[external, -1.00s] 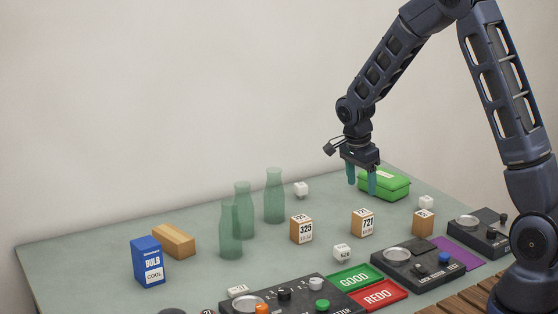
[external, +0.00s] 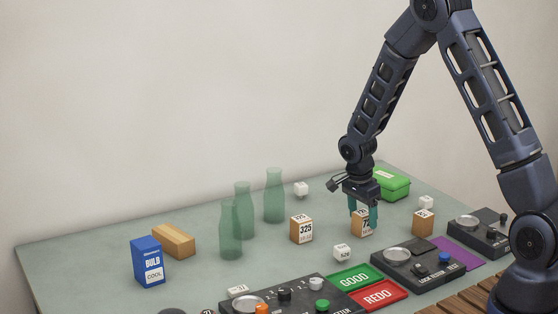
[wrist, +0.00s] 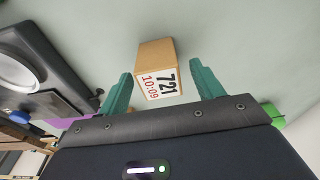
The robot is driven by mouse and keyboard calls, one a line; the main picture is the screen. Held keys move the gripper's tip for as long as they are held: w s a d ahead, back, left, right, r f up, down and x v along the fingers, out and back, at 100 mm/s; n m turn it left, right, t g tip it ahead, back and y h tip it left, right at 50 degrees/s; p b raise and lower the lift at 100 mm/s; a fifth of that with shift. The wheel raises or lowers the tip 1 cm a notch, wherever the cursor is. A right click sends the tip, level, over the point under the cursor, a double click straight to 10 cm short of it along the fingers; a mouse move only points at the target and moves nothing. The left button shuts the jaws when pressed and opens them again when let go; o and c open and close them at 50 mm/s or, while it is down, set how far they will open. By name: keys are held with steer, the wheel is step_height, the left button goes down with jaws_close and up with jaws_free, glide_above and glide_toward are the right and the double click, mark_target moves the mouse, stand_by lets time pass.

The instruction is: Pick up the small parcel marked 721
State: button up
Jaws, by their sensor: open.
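The small parcel marked 721 (external: 361,226) is a brown box with a white label, standing on the grey-green table. In the wrist view the parcel (wrist: 158,60) shows its label, with 721 in black and 10:09 in red, between and just beyond the two teal fingers. My gripper (external: 363,215) is open and points down at the parcel; its fingers partly cover the label in the external view. In the wrist view my gripper (wrist: 160,88) has a finger on each side of the parcel's image. I cannot tell whether the fingers touch it.
A similar parcel marked 325 (external: 301,229) stands to the left. Green glass bottles (external: 274,196) stand farther left. A green box (external: 393,184) is behind my gripper.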

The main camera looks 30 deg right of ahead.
steer(key=shift+f, duration=0.3)
steer(key=c, duration=1.1)
steer(key=shift+r, duration=0.1)
